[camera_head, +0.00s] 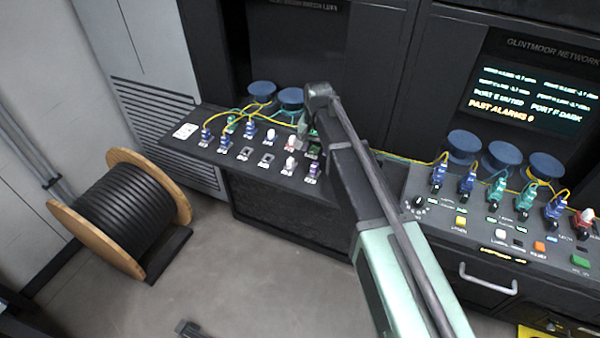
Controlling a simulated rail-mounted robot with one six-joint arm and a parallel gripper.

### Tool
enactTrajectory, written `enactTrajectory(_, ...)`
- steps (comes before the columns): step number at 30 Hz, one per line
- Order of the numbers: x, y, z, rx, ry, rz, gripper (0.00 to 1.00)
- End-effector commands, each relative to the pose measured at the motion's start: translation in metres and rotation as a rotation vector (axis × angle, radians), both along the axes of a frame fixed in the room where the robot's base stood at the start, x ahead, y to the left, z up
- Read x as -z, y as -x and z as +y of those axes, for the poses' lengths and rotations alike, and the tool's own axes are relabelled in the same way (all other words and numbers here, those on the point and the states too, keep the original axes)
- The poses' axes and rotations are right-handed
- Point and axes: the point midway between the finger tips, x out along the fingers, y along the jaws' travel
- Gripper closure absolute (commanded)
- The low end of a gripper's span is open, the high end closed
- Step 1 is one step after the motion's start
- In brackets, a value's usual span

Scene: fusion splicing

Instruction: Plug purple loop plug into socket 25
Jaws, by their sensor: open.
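A small purple plug (313,168), which looks like the purple loop plug, stands upright at the front right of the left sloped socket panel (215,153). Empty sockets (267,159) show in the panel's front row; the socket numbers are too small to read, so I cannot tell which is 25. My gripper (303,128) is over the right part of this panel, behind and above the purple plug and apart from it. It is open; my arm hides most of it and part of the panel.
Blue plugs (206,136) with yellow and green cables and several white-pink plugs (270,138) crowd the left panel. A right console (470,215) holds more cabled plugs, buttons and a handle. A cable drum (125,215) stands on the floor at left.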

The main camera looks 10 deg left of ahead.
Motion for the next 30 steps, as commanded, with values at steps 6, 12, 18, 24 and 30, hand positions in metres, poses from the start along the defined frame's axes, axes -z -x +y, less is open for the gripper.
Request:
enactTrajectory(6, 0.0, -0.002, 0.0, 0.114, 0.0, 0.0, 0.45)
enactTrajectory(12, 0.0, -0.001, 0.0, 0.112, 0.0, 0.0, 0.45)
enactTrajectory(18, 0.012, -0.001, -0.001, 0.111, 0.0, 0.0, 0.45)
enactTrajectory(24, 0.04, -0.001, -0.001, 0.11, 0.0, 0.0, 0.45)
enactTrajectory(30, 0.071, -0.001, -0.001, 0.11, 0.0, 0.0, 0.45)
